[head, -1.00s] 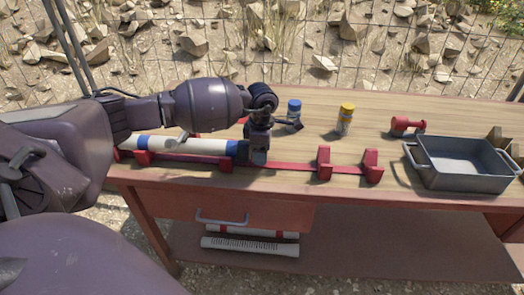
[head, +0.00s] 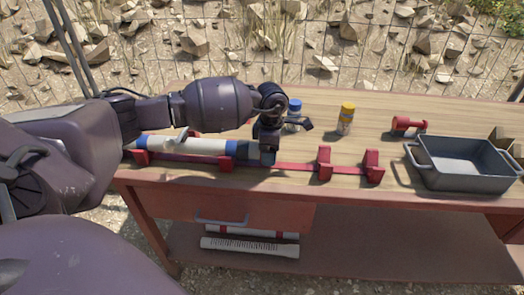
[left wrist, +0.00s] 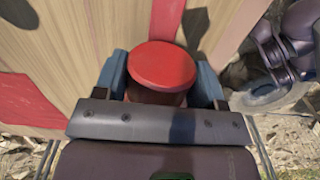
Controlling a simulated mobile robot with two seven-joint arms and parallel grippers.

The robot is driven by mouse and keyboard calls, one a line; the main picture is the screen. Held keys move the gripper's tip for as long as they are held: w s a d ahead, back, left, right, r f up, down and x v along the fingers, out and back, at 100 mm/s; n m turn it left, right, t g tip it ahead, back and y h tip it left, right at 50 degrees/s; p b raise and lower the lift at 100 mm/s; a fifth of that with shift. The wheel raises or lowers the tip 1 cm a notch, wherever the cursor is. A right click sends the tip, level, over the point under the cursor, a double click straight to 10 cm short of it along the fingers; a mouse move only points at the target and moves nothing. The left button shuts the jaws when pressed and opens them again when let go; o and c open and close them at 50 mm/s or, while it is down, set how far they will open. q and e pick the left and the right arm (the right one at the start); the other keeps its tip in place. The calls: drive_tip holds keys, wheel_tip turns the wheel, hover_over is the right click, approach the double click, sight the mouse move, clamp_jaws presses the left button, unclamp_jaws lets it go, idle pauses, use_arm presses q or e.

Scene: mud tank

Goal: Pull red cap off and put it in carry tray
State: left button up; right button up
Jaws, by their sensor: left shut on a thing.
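The red cap (left wrist: 162,66) shows in the left wrist view as a round red disc between the blue-grey fingers. My left gripper (head: 265,152) is shut on it at the right end of the white tube (head: 185,145). The tube has a blue band (head: 236,149) near that end and lies level in the red cradle (head: 323,163). In the head view the gripper hides the cap, and I cannot tell whether the cap touches the tube. The grey carry tray (head: 430,171) stands at the table's right, apart from the gripper, and looks empty. My right gripper is not in view.
A blue-topped bottle (head: 294,113) stands close behind the gripper. A yellow-topped bottle (head: 345,119) and a red spool-like piece (head: 408,125) stand farther right. The raised red cradle blocks lie between gripper and tray. More tubes lie on the lower shelf.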

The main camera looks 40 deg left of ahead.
use_arm(q)
drive_tip(key=shift+w+d, duration=0.4)
drive_tip(key=shift+d, duration=0.25)
drive_tip(key=shift+w+d, duration=0.25)
drive_tip(key=shift+d, duration=0.15)
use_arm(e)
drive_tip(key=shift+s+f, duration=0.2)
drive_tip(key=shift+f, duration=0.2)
use_arm(q)
drive_tip(key=shift+r+p, duration=0.45)
drive_tip(key=shift+r, duration=1.35)
wheel_tip(320, 180, up, 4)
drive_tip(key=shift+p, duration=0.7)
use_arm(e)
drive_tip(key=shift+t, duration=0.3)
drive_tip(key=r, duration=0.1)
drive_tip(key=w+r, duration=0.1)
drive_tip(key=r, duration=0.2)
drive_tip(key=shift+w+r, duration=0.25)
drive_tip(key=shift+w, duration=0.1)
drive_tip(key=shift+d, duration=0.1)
